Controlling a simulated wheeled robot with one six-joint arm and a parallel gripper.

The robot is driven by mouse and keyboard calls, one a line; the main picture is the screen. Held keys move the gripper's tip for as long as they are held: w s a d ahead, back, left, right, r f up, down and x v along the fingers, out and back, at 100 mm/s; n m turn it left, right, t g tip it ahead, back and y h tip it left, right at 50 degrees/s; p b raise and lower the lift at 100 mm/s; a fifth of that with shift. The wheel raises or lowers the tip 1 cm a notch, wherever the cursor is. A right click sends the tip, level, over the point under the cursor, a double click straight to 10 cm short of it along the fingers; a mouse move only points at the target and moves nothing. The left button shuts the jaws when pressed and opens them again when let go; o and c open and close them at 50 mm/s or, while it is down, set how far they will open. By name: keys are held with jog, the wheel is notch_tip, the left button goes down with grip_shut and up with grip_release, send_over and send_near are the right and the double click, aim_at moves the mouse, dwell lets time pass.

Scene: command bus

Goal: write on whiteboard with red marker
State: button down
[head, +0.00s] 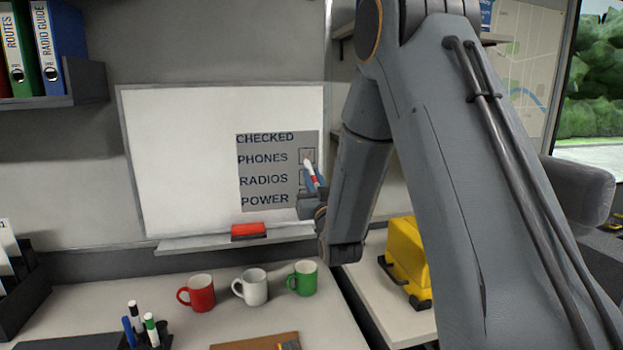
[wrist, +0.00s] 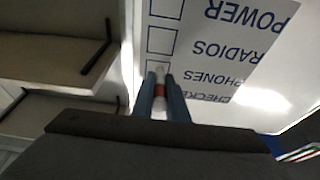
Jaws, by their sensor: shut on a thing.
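The whiteboard (head: 180,150) hangs on the back wall. A grey checklist panel (head: 265,190) on its right side reads CHECKED, PHONES, RADIOS, POWER, with boxes beside the lower words. My gripper (head: 314,184) is shut on the marker (head: 311,175), white with a red band, in front of the boxes beside PHONES and RADIOS. In the wrist view the marker (wrist: 160,92) sits between the blue fingers, its tip near the PHONES box (wrist: 155,68). I cannot tell whether the tip touches the board. A faint reddish trace seems to show in the PHONES box in the head view.
A red eraser (head: 249,231) lies on the board's ledge. Red (head: 201,293), white (head: 254,287) and green (head: 304,278) mugs stand on the desk below. A pen holder (head: 150,337) is at the front left. A yellow case (head: 404,255) stands right, behind my arm.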

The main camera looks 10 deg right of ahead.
jog(key=shift+d+f, duration=0.1)
jog(key=shift+f, duration=0.1)
jog(key=shift+d+r, duration=0.4)
jog(key=shift+r, duration=0.25)
jog(key=shift+d+r, duration=0.4)
jog(key=shift+r, duration=0.2)
dwell(1.6)
jog(key=shift+s, duration=0.1)
jog(key=s, duration=0.6)
jog(key=shift+s, duration=0.15)
dwell(0.5)
dwell(0.6)
